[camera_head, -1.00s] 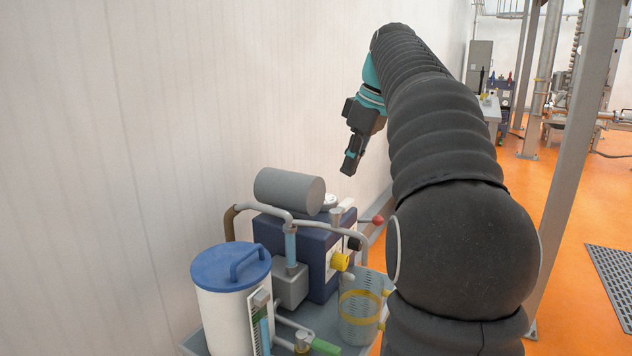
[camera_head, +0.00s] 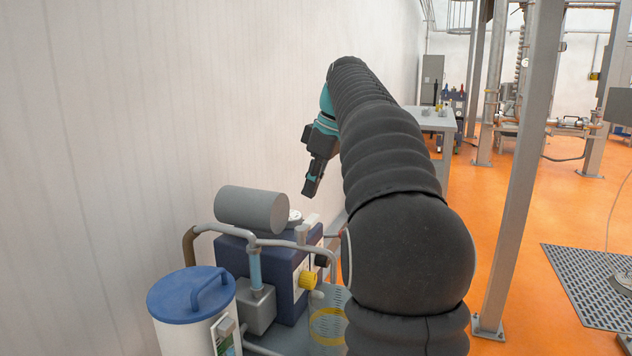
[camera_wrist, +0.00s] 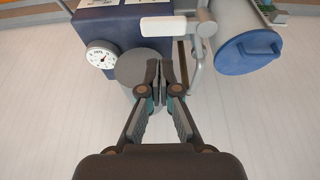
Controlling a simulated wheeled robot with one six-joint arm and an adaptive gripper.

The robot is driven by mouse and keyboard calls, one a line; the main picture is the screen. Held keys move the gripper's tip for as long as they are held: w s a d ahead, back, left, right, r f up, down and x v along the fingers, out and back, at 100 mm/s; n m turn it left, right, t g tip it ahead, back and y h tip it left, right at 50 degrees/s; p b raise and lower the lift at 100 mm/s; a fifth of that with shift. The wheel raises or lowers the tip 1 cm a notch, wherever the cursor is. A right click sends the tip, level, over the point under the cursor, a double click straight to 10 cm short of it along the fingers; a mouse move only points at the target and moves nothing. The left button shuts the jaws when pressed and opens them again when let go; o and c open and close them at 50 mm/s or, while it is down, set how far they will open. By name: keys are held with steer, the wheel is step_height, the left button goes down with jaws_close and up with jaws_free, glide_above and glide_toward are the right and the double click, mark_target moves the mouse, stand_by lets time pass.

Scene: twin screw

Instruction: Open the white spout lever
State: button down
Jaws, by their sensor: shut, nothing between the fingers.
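A white flat paddle (camera_wrist: 168,26) shows at the top of the wrist view, beside the grey bent pipe; I take it for the spout lever. In the head view a small white piece (camera_head: 312,220) on top of the blue machine (camera_head: 290,287) is likely the same part, too small to be sure. My gripper (camera_head: 310,190) hangs above the machine, pointing down, apart from it. In the wrist view my gripper (camera_wrist: 159,72) has its fingers together and empty, over the grey cylinder (camera_wrist: 137,66). The paddle lies beyond the fingertips, untouched.
A grey motor cylinder (camera_head: 252,209) and grey pipes (camera_head: 230,229) top the machine. A white container with a blue lid (camera_head: 192,291) stands at front left. A round white gauge (camera_wrist: 102,54) sits near the cylinder. The wall is close on the left; orange floor is open right.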

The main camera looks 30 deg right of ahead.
mark_target(308, 229)
steer(key=b+x, duration=0.1)
steer(key=x, duration=0.4)
steer(key=shift+w+a+f, duration=0.1)
steer(key=shift+f, duration=0.3)
steer(key=shift+m, duration=0.3)
